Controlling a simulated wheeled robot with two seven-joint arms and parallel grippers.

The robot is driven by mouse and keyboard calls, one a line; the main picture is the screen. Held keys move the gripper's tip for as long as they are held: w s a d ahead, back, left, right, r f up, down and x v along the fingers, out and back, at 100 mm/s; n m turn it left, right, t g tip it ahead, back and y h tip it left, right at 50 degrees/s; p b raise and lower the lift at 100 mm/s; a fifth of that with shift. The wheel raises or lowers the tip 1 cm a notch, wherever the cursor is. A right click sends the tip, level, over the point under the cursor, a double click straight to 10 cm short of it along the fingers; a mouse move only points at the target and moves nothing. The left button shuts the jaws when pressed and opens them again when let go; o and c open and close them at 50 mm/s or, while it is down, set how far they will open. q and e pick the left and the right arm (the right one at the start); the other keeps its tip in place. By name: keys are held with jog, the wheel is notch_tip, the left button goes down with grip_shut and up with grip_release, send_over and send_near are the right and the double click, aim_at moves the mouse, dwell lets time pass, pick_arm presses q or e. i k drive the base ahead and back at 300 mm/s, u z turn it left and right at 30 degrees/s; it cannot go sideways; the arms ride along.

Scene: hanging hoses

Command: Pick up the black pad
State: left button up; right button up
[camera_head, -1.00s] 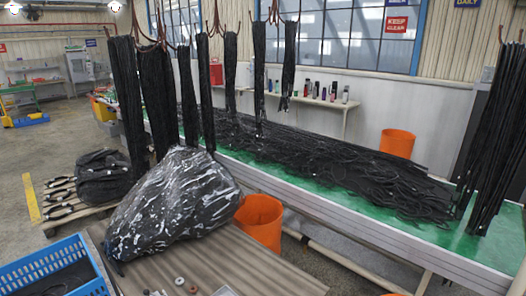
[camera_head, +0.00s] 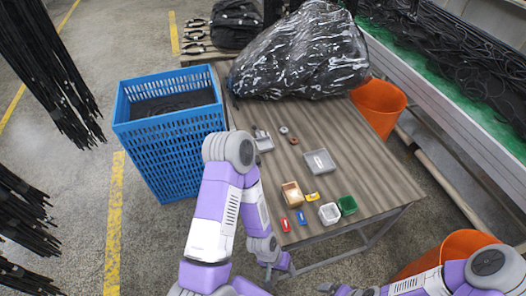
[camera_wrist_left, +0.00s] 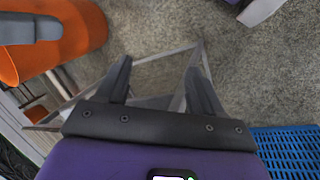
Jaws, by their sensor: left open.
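I cannot make out a black pad for certain. My left gripper (camera_head: 277,272) is low at the table's near edge, apart from the small items on top. In the left wrist view its two dark fingers (camera_wrist_left: 158,67) are spread with nothing between them, above the floor and the table's legs. My right gripper (camera_head: 335,288) is at the bottom edge of the head view, too small and cut off to read.
A blue crate (camera_head: 172,150) stands left; orange bins (camera_head: 378,108) stand right.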

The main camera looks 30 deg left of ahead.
aim_at(258, 160)
jog(key=z, duration=3.4)
jog(key=k, duration=2.2)
jog(key=u, duration=2.15)
jog(key=i, duration=0.5)
jog(key=z, duration=0.1)
